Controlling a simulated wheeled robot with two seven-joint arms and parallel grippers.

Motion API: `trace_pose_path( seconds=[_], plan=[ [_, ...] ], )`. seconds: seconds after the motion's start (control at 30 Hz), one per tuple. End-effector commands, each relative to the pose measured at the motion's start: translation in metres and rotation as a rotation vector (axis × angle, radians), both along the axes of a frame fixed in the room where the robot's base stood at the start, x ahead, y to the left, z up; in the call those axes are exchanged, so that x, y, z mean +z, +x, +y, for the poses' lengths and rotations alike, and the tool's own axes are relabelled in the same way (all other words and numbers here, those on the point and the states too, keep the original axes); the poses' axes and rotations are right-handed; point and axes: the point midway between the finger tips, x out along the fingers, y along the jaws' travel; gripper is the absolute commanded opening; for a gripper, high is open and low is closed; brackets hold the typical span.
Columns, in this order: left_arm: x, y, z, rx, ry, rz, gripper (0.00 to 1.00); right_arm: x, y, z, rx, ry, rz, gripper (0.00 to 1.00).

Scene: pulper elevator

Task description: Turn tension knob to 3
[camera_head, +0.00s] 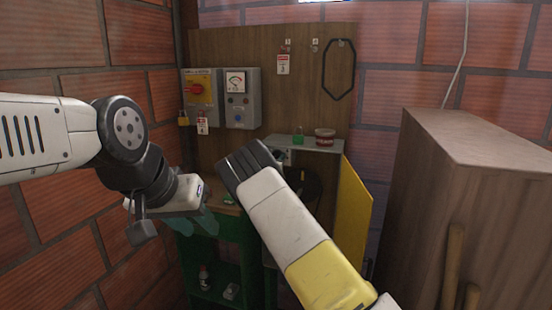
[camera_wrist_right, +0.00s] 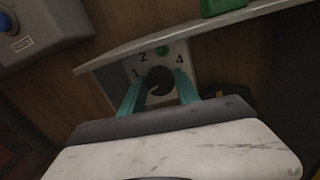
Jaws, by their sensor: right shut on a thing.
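The black tension knob (camera_wrist_right: 158,80) sits on a pale dial plate (camera_wrist_right: 185,60) in the right wrist view. Numbers 1, 2 and 4 show around it, with a green mark between 2 and 4. Which number the knob points to is unclear. My right gripper (camera_wrist_right: 158,90) has its teal fingers on both sides of the knob and is shut on it. In the head view the right wrist hides the knob and most of the plate. My left gripper (camera_head: 204,224), with teal fingers, hangs over the green bench; its opening is unclear.
A yellow door (camera_head: 352,215) stands open right of the plate. A grey shelf (camera_head: 318,145) above holds a green item (camera_head: 298,139) and a red tin (camera_head: 325,137). Control boxes (camera_head: 240,97) hang left. A tall wooden cabinet (camera_head: 480,150) stands at right.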

Motion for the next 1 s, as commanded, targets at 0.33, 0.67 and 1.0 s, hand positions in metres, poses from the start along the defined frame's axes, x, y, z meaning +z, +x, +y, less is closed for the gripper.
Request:
trace_pose_path(
  seconds=[0.33, 0.67, 1.0],
  plan=[
    [0.0000, 0.0000, 0.0000, 0.000, 0.000, 0.000, 0.36, -0.0003, 0.0000, -0.0001, 0.000, 0.264, -0.085, 0.00],
    [0.0000, 0.0000, 0.0000, 0.000, 0.000, 0.000, 0.36, -0.0002, -0.0001, 0.0000, -0.001, 0.563, -0.182, 0.00],
    [0.0000, 0.0000, 0.0000, 0.000, 0.000, 0.000, 0.36, -0.0011, -0.0003, 0.0005, -0.001, 0.871, -0.281, 0.00]
  ],
)
